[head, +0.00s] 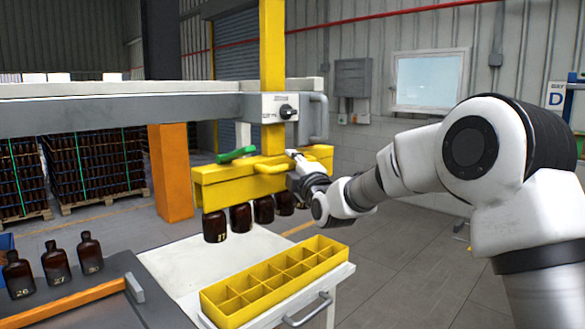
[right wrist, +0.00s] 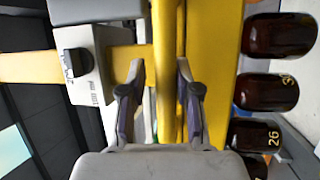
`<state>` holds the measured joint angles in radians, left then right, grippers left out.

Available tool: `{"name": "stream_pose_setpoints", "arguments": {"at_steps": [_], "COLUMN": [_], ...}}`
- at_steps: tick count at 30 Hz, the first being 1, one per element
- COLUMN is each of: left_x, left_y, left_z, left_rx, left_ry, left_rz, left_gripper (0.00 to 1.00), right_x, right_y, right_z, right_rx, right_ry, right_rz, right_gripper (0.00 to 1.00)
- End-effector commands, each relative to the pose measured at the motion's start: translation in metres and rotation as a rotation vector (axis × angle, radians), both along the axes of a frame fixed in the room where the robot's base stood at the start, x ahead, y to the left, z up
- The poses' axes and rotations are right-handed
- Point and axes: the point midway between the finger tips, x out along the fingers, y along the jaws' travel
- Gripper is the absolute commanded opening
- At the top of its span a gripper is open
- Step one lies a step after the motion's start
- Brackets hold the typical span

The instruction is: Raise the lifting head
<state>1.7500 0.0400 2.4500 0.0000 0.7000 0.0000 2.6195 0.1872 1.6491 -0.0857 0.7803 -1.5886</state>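The yellow lifting head (head: 225,190) hangs from a yellow upright post (head: 272,70). Several amber bottles (head: 240,217) hang in a row under it, above a yellow divided crate (head: 270,285). A yellow handle bar (head: 270,167) shows on the front of the lifting head. My right gripper (head: 292,160) is at the head's front, near this bar. In the right wrist view, the fingers of the right gripper (right wrist: 160,85) are spread on either side of a yellow bar (right wrist: 165,50), with a gap on the left. Contact cannot be told. My left gripper is not in view.
A grey control box with a black knob (head: 287,111) sits above the lifting head; a green part (head: 237,154) lies on the head. Several bottles (head: 55,262) stand on a dark table at left. A white cart (head: 180,262) carries the crate. Floor at right is clear.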

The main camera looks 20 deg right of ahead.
Motion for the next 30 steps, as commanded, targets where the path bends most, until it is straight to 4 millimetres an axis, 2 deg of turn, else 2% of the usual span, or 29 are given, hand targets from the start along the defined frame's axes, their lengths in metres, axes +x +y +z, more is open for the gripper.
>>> {"name": "stream_pose_setpoints", "arguments": {"at_steps": [1, 11, 14, 24, 27, 30], "left_x": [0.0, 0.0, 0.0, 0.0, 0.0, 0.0], "left_y": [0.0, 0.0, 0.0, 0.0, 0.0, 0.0], "left_z": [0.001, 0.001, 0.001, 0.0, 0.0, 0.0], "left_rx": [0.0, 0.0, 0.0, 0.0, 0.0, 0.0], "left_ry": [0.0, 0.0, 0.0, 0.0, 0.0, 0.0], "left_rz": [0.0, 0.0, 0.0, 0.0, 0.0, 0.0], "left_gripper": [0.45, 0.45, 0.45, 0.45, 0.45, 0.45], "right_x": [0.0, -0.004, -0.017, -0.098, -0.111, -0.117], "right_y": [0.0, 0.0, 0.001, 0.006, 0.007, 0.008], "right_z": [0.005, 0.0, -0.002, -0.016, -0.018, -0.02], "right_rx": [0.0, 0.0, 0.001, 0.001, 0.001, -0.001], "right_ry": [-0.009, 0.001, 0.002, 0.0, -0.002, -0.002], "right_rz": [-0.001, 0.0, 0.0, 0.0, 0.001, 0.001], "right_gripper": [0.45, 0.45, 0.45, 0.45, 0.45, 0.45]}}
